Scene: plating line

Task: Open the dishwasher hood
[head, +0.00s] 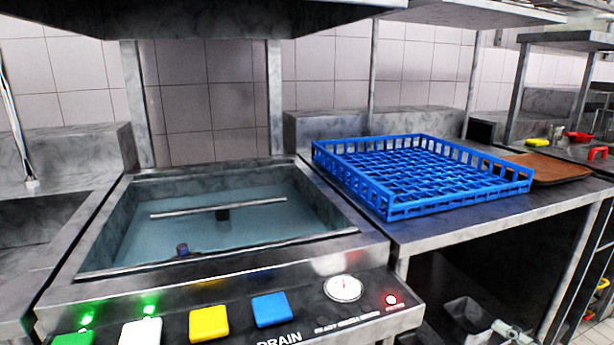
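The dishwasher's basin (215,215) holds bluish water and is uncovered, with a thin metal bar and a small dark part showing in it. A dark metal hood (190,18) spans the top left edge, well above the basin and apart from it, so it appears raised. Only its lower part shows, and I see no handle. Two upright metal posts stand behind the basin. Neither of my grippers is in view.
A blue dish rack (425,175) stands empty on the counter right of the basin. A brown tray (545,168) lies beyond it. The front panel (240,307) has coloured buttons, a dial and lit lamps. A grey bin (467,314) sits under the counter.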

